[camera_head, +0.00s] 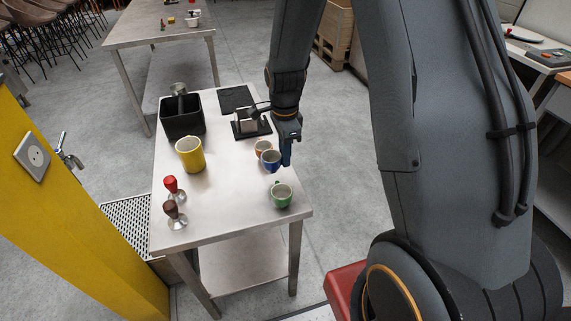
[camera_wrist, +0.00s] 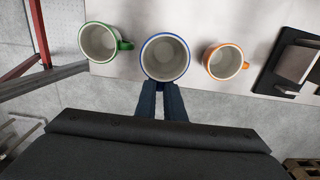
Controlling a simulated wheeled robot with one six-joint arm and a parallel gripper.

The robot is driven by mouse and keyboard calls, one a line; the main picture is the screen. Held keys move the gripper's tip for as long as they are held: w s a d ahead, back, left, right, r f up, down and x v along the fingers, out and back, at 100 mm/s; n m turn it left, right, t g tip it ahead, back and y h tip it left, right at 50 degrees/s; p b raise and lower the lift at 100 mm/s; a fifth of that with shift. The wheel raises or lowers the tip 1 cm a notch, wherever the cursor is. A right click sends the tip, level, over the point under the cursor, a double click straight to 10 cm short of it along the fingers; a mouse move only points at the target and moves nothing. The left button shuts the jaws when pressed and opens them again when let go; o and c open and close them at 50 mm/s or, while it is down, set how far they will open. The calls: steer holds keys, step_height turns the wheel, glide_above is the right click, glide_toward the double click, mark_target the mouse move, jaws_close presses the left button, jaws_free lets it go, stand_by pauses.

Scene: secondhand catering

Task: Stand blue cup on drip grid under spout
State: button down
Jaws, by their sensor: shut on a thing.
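The blue cup (camera_head: 270,161) is upright near the right edge of the steel table, with an orange cup behind it and a green cup in front. I cannot tell whether the cup touches the table. The perforated drip grid (camera_head: 122,218) lies low at the left, beside the yellow panel. A metal spout (camera_head: 68,152) sticks out from that panel above it.
On the table (camera_head: 225,205) are the green cup (camera_head: 281,195), orange cup (camera_head: 262,147), yellow cup (camera_head: 190,154), red-handled tamper (camera_head: 174,188), brown-handled tamper (camera_head: 175,214) and black bin (camera_head: 182,118). The table's middle is clear. The yellow panel (camera_head: 85,215) stands at the left.

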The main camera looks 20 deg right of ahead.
steer(key=shift+f+p, duration=0.35)
steer(key=shift+f, duration=1.65)
steer(key=c, duration=1.9)
jaws_free()
steer(key=shift+f, duration=0.15)
steer(key=shift+o, duration=0.2)
